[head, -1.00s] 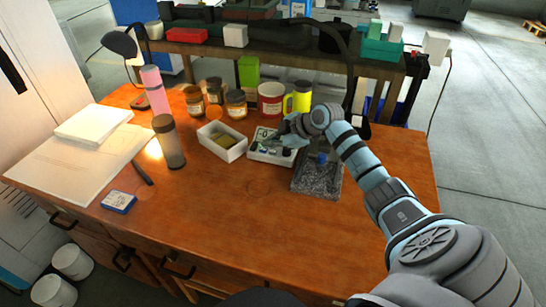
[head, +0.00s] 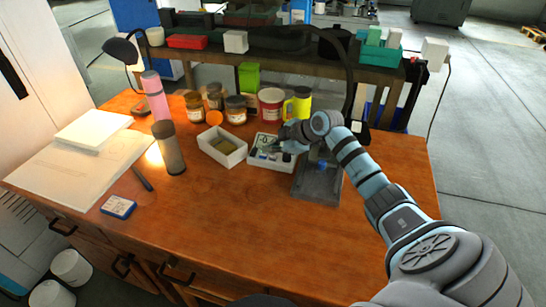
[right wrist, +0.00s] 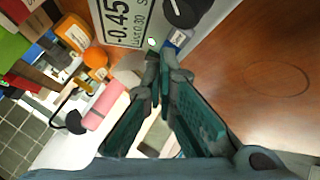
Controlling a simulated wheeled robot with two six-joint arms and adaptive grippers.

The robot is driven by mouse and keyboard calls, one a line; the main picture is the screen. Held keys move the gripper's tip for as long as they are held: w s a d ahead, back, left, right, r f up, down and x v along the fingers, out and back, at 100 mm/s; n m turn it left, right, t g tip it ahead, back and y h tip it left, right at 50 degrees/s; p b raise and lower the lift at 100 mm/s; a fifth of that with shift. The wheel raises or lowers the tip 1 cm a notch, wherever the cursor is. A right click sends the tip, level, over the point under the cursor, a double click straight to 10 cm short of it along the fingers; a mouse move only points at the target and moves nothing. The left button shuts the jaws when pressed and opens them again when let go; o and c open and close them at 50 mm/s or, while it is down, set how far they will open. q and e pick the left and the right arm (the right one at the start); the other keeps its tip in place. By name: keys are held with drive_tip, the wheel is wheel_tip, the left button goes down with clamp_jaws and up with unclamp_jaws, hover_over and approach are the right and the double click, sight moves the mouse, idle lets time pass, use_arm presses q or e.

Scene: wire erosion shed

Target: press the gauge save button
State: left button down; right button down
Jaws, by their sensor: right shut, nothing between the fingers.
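The gauge unit (head: 258,163) is a white box with a display and dark controls, on the wooden desk beside a grey stand. In the right wrist view its display (right wrist: 118,22) reads -0.45, with a small green round spot (right wrist: 152,42), a black knob (right wrist: 178,12) and a blue part (right wrist: 178,38) near it. My right gripper (head: 276,148) is over the gauge's front. Its closed fingertips show just below the green spot in the wrist view (right wrist: 160,62), with nothing between them. I cannot tell whether they touch the panel, nor which control is save. My left gripper is not in view.
The grey stand (head: 318,185) with a blue part is right of the gauge, under my right arm. A white open box (head: 222,158) is close on the left. Jars, a red tin (head: 270,106) and a yellow mug (head: 300,103) stand behind.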

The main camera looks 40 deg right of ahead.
sight(272, 158)
drive_tip(key=shift+f, duration=0.1)
idle(0.3)
drive_tip(key=shift+f, duration=0.35)
drive_tip(key=shift+f+b, duration=0.35)
drive_tip(key=shift+f, duration=0.05)
idle(0.5)
drive_tip(key=shift+r+p, duration=0.8)
drive_tip(key=shift+r, duration=0.05)
wheel_tip(272, 158, up, 5)
drive_tip(key=p, duration=0.4)
drive_tip(key=shift+p, duration=0.35)
